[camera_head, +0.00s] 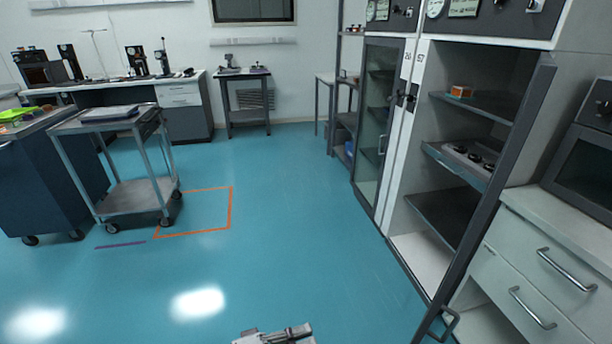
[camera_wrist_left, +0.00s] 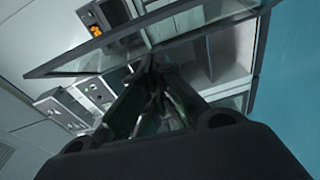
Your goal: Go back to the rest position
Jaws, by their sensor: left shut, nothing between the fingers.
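My left gripper (camera_wrist_left: 150,72) shows in the left wrist view, its dark fingers meeting at the tips with nothing seen between them. The wrist view is tilted, with a glass-paned door (camera_wrist_left: 180,32) across it beyond the fingers; I cannot tell how far apart they are. In the head view a grey piece of my arm or gripper (camera_head: 275,336) pokes in at the bottom edge, mostly cut off. My right gripper is not identifiable in either view.
A tall cabinet (camera_head: 410,205) at right stands open, its door (camera_head: 497,185) swung out, with a handle (camera_head: 441,323) low down. An orange box (camera_head: 461,91) is on its upper shelf. Drawers (camera_head: 550,270) flank it. A cart (camera_head: 135,195) stands left. The middle floor is clear.

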